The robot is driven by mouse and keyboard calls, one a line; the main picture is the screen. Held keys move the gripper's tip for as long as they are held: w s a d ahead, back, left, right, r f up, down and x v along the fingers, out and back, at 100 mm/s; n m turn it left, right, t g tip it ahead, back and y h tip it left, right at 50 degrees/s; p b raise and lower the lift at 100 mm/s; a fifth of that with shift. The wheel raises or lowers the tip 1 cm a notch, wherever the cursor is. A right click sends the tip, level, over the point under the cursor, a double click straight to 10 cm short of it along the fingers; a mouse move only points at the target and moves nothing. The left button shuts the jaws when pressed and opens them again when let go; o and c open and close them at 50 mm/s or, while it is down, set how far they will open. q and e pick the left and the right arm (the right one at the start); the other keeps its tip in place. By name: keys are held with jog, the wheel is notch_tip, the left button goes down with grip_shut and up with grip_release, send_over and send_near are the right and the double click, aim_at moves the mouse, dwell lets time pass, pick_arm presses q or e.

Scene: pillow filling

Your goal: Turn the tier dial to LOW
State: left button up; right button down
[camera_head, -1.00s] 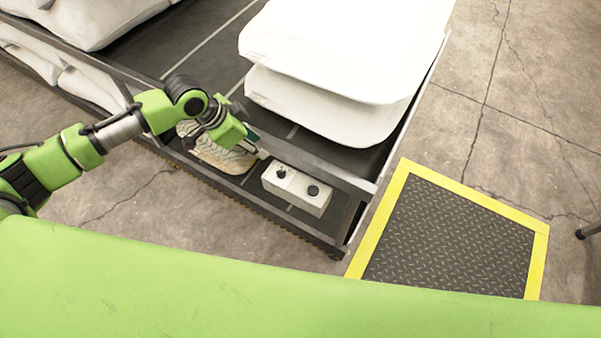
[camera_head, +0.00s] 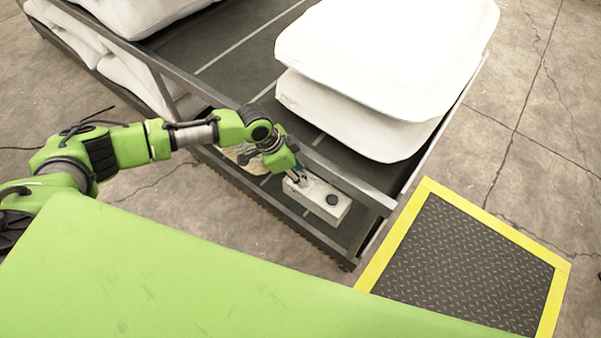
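The white control box (camera_head: 325,202) lies on the dark front ledge of the platform. One black knob (camera_head: 332,199) shows on its right part. The box's left part, where a second knob sat in the earlier frame, is hidden by my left gripper (camera_head: 301,179). That gripper reaches in from the left, with its fingertips down at the left part of the box. Whether its fingers are closed on the hidden knob is too small to tell. No dial lettering is readable. My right gripper is out of view.
A metal rail (camera_head: 345,183) runs just behind the box. Two white pillows (camera_head: 385,55) are stacked on the dark platform beyond it. A pale patterned object (camera_head: 243,153) lies on the ledge behind my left arm. A yellow-edged floor mat (camera_head: 465,262) lies at right.

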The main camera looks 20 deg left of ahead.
pick_arm(q)
jog(key=shift+d+f, duration=0.2)
jog(key=shift+f, duration=0.35)
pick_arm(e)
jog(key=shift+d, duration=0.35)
pick_arm(q)
grip_shut()
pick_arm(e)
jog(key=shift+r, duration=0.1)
